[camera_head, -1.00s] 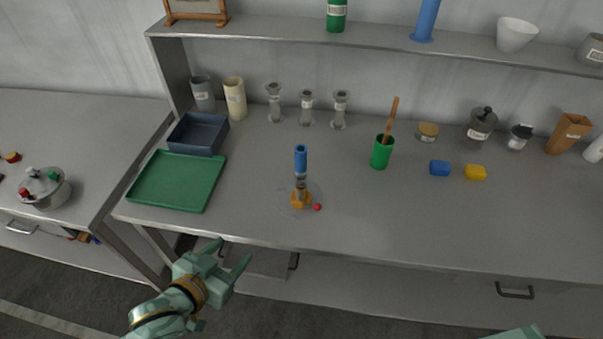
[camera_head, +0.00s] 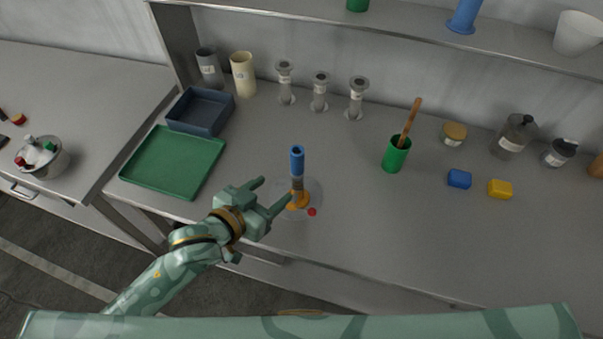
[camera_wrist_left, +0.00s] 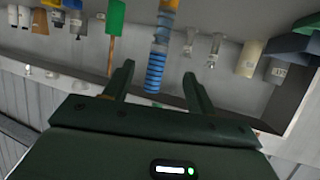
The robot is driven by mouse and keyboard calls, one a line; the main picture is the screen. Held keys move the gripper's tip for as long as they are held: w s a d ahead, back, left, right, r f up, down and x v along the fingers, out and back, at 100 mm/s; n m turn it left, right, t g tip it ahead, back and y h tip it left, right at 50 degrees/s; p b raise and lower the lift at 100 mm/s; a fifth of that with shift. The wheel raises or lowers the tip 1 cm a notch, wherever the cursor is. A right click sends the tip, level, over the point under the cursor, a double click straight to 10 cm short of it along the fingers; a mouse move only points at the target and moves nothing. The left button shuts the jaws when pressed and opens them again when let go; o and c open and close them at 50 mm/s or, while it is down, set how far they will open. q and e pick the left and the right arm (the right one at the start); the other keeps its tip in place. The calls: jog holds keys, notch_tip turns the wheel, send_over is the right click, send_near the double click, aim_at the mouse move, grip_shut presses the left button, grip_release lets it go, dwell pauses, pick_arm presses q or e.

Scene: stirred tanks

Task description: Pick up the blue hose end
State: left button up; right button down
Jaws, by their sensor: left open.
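The blue hose end (camera_head: 297,158) stands upright on top of a short grey and brown piece with an orange base (camera_head: 298,201) on the grey bench. In the left wrist view, the ribbed blue hose end (camera_wrist_left: 155,72) appears upside down, in line with the gap between the fingers. My left gripper (camera_head: 272,191) is open and empty, just left of and in front of the orange base in the head view. It does not touch the hose as far as I can see. My right gripper is out of view.
A small red ball (camera_head: 312,212) lies beside the orange base. A green tray (camera_head: 172,162) and a dark blue bin (camera_head: 200,112) are to the left. A green cup (camera_head: 396,155) with a wooden stick stands to the right. Several grey fittings stand behind.

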aim_at(292, 175)
pick_arm(q)
jog(key=b+x, duration=0.1)
jog(key=x, duration=0.6)
jog(key=shift+w+d+f, duration=0.1)
jog(key=shift+w+f, duration=0.05)
jog(key=shift+w, duration=0.05)
jog(key=shift+w+d+f, duration=0.25)
jog(key=shift+w+d, duration=0.05)
jog(key=shift+w, duration=0.1)
jog(key=b+x, duration=0.1)
jog(key=x, duration=0.3)
jog(key=shift+w+d+f, duration=0.1)
jog(key=shift+w+d, duration=0.05)
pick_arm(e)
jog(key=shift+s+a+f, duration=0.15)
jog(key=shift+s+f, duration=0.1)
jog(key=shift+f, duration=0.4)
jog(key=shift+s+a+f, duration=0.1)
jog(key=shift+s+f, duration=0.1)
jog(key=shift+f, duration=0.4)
pick_arm(q)
jog(key=shift+c, duration=1.3)
grip_shut()
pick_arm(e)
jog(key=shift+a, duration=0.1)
